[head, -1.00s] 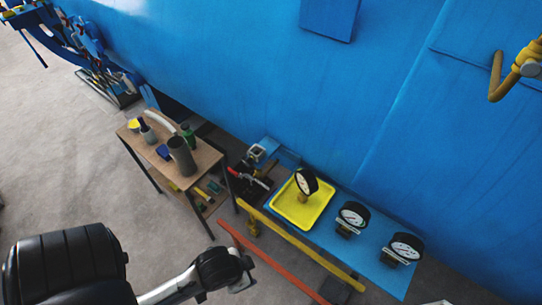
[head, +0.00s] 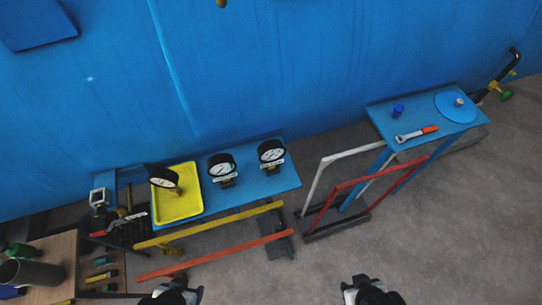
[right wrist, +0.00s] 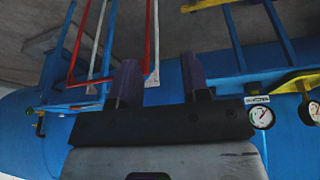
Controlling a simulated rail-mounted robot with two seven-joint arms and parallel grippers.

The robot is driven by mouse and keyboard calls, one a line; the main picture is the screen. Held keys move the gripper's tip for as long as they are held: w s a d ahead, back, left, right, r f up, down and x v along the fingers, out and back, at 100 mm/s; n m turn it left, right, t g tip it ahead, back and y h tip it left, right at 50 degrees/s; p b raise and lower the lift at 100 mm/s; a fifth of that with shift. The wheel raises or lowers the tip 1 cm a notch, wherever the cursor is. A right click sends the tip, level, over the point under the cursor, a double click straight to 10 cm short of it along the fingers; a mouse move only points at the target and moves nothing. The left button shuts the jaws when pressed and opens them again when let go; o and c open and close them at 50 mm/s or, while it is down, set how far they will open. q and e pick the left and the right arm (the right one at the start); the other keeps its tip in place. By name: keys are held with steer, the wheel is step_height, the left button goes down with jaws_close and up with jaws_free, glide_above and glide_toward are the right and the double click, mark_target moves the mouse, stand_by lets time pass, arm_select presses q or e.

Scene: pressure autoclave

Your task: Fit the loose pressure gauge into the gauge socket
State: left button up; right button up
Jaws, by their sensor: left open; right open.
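A pressure gauge (head: 163,177) with a black rim and white dial stands tilted in the yellow tray (head: 176,212) on the blue shelf. Two more gauges, a middle one (head: 222,167) and a right one (head: 271,153), stand on the shelf with tags at their bases. I cannot make out an empty gauge socket. My left gripper (head: 180,290) and right gripper (head: 364,288) are at the bottom edge, well short of the shelf. In the right wrist view my right gripper (right wrist: 160,82) is open and empty; a gauge (right wrist: 261,114) shows beyond it.
Yellow (head: 210,224) and orange (head: 215,255) rails run before the shelf. White and red frames (head: 345,190) stand right of it. A blue side table (head: 425,120) holds an orange-handled tool (head: 416,134). A wooden table (head: 50,262) with containers is at lower left.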

steer(key=shift+o, duration=0.4)
steer(key=o, duration=1)
steer(key=shift+a, duration=0.1)
